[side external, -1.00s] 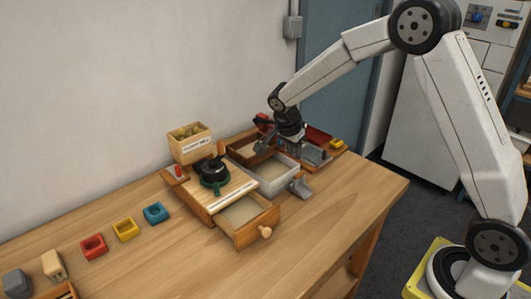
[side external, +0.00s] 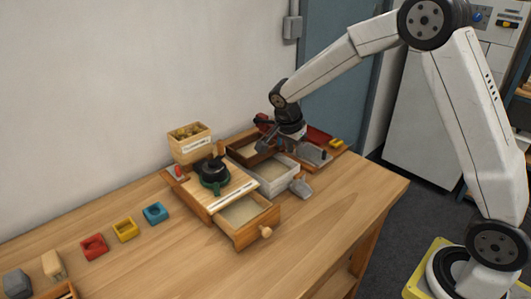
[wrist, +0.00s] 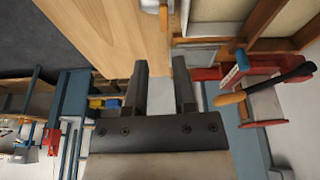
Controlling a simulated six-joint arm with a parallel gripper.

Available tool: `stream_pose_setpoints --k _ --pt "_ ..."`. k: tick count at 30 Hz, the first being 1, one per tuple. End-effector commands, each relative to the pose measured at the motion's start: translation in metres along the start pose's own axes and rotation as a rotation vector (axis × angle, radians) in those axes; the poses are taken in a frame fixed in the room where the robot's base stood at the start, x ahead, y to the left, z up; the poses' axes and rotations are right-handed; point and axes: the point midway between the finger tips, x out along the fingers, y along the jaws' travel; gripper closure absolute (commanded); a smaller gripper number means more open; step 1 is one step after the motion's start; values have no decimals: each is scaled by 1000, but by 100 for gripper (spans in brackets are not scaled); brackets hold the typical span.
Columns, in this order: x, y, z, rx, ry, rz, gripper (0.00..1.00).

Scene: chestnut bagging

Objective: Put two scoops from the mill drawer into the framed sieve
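The mill drawer (side external: 265,231) is pulled out at the front of the wooden mill (side external: 232,192) and holds pale meal. A brown wooden frame (side external: 237,150) with a pale inside, which looks like the framed sieve, lies behind a grey-white bin (side external: 286,183) of pale meal. A grey scoop (side external: 301,188) lies on the table at the bin's right end.
A chestnut box (side external: 190,146) stands behind the mill. Blue (side external: 155,213), yellow (side external: 125,229) and red (side external: 94,246) blocks line the left. A red tray (side external: 318,135) is at the far right end. The front right of the table (side external: 340,205) is clear.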

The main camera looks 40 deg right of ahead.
Motion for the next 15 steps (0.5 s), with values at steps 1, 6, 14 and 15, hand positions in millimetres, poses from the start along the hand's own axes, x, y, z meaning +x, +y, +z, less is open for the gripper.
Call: stream_pose_setpoints --k 1,6,14,15 --pt "-1 4 2 -32 -8 -5 67" --pt "-5 22 14 -207 -48 -37 67" --pt "-11 62 36 -556 -102 -119 67" --pt "-12 69 39 -609 -107 -134 67"
